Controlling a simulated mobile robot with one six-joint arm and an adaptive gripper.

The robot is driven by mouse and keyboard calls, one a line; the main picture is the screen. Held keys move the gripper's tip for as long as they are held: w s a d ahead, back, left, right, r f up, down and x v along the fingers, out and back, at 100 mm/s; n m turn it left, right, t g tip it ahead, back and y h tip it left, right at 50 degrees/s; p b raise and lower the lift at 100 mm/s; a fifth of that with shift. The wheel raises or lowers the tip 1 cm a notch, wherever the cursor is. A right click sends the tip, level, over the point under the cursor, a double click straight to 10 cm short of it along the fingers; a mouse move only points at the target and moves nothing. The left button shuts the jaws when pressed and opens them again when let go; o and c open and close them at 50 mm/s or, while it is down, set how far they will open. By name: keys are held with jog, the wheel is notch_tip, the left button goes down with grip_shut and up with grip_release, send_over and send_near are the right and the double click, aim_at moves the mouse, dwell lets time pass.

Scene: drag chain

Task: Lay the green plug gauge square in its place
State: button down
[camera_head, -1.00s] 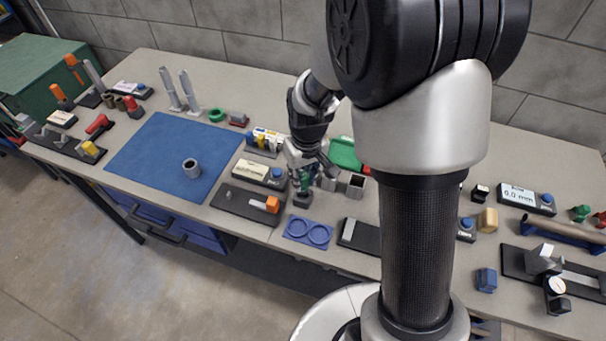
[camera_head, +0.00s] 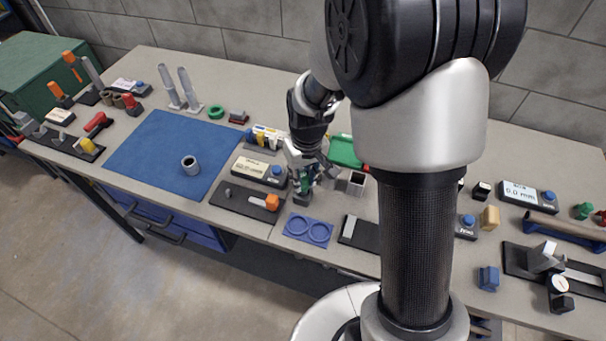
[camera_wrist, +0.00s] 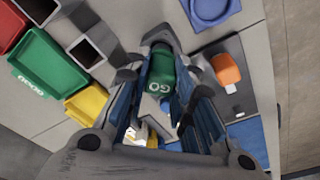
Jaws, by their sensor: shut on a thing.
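The green plug gauge (camera_wrist: 161,72), marked GO, is between the fingers of my gripper (camera_wrist: 170,98) in the wrist view. My gripper is shut on it. In the head view my gripper (camera_head: 306,178) is over the bench, with a bit of the green gauge (camera_head: 304,184) showing below it. A small dark block (camera_head: 302,198) is directly under the gauge. Whether the gauge touches or sits in that block is hard to tell, since the fingers cover much of both.
A blue tray with two round recesses (camera_head: 292,227) lies in front. A dark board (camera_head: 231,203) with an orange-handled part (camera_head: 271,202) is to the left. Grey square tubes (camera_head: 356,183) and a green bin (camera_head: 343,152) are close on the right. The blue mat (camera_head: 165,150) is mostly clear.

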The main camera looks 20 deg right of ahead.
jog(key=shift+f+b, duration=1.05)
jog(key=shift+f, duration=0.45)
dwell(0.4)
jog(key=c, duration=1.3)
grip_release()
jog(key=shift+r, duration=0.1)
jog(key=r, duration=0.3)
jog(key=s+r, duration=0.1)
jog(key=r, duration=0.7)
jog(key=shift+s+d, duration=0.1)
jog(key=shift+s, duration=0.05)
jog(key=shift+s+r, duration=0.1)
jog(key=shift+r, duration=0.35)
